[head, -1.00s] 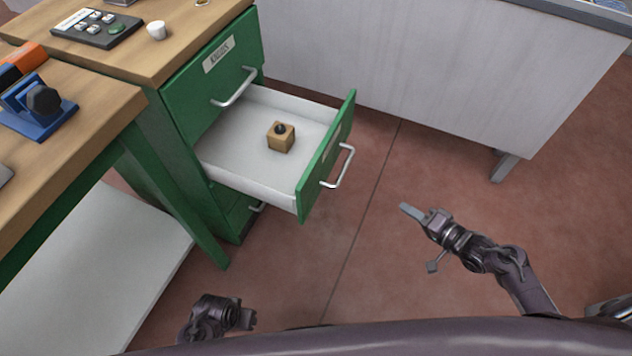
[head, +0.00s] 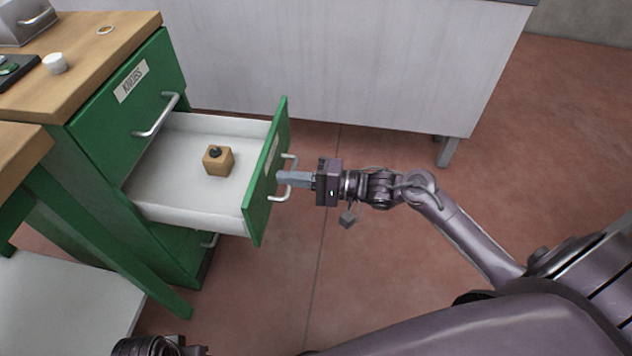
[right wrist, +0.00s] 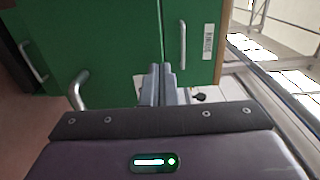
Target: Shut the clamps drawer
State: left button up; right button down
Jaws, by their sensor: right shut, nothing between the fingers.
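The open drawer (head: 180,205) sticks out of the green cabinet. Its green front (head: 262,190) bears a silver bar handle (head: 284,192), and its label is too oblique to read. A wooden block with a black knob (head: 217,160) lies inside. My right gripper (head: 282,178) is shut and empty, its fingertips at the drawer front by the handle; I cannot tell whether they touch. In the right wrist view the shut fingers (right wrist: 162,84) point at the green front, with the handle (right wrist: 78,92) left of them. Part of my left arm shows at the bottom left; its fingers are hidden.
Above is a closed drawer (head: 120,100) labelled KNOBS, with a handle (head: 157,116). A lower drawer handle (head: 210,240) shows beneath. A grey-white panel (head: 330,70) stands behind. A wooden worktop (head: 100,60) is at left. The floor (head: 400,270) right of the drawer is clear.

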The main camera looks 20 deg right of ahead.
aim_at(260, 173)
pick_arm(q)
jog(key=shift+w+d+f+t, duration=0.2)
jog(key=shift+d+f+t, duration=0.1)
jog(key=shift+d, duration=0.15)
pick_arm(e)
jog(key=shift+x, duration=1.75)
jog(key=shift+w+a+r, duration=0.15)
jog(key=shift+w+a, duration=0.15)
jog(key=shift+a, duration=0.15)
jog(key=p+x, duration=0.1)
jog(key=x, duration=0.2)
jog(key=shift+r, duration=0.1)
pick_arm(q)
jog(key=shift+w+a+b, duration=0.7)
jog(key=shift+a+b, duration=0.1)
jog(key=shift+a, duration=0.15)
pick_arm(e)
jog(key=x, duration=2)
jog(key=shift+w+f, duration=0.15)
jog(key=shift+f, duration=0.15)
jog(key=shift+a, duration=0.1)
